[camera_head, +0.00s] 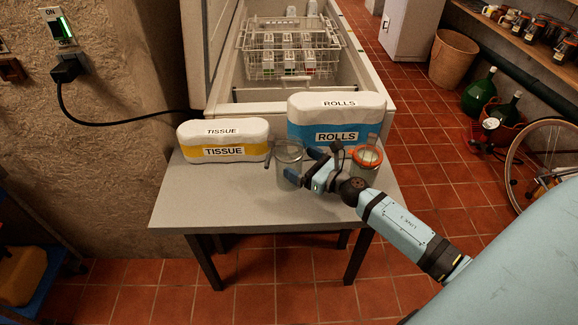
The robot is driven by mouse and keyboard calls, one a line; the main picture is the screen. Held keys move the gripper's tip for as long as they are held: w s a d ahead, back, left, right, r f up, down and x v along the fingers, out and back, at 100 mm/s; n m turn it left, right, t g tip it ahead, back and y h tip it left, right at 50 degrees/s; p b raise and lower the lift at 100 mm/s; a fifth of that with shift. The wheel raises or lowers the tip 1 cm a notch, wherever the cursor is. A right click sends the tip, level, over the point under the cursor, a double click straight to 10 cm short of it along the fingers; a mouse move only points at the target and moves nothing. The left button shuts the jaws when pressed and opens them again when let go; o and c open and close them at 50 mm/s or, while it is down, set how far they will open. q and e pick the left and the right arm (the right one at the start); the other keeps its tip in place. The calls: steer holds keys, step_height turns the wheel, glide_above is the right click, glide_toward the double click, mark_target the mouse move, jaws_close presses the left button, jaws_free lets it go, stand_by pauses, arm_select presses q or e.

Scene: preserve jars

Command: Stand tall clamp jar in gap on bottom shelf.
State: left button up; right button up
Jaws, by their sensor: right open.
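On the small grey table (230,212) stand two clear glass jars. One glass jar (287,158) is near the middle of the table, upright and seemingly empty. The other jar (367,158), with an orange ring at its top, stands to the right, partly behind my arm. I cannot tell for sure which is the tall clamp jar. My right gripper (300,172) is open at the right side of the middle jar, its blue fingers close to the glass; whether they touch it is unclear. My left gripper is out of view.
A tissue pack (223,141) and a rolls pack (337,115) stand behind the jars. An open chest freezer (225,80) with a wire basket is behind the table. At the upper right, a shelf (505,38) holds several dark jars. Green bottles and a bicycle wheel stand on the floor below.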

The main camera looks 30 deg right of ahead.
mark_target(289, 155)
steer(key=x, duration=0.4)
steer(key=shift+w+a+p, duration=0.2)
steer(key=shift+w+p, duration=0.15)
steer(key=shift+c, duration=0.2)
steer(key=shift+r, duration=0.15)
steer(key=c, duration=1.2)
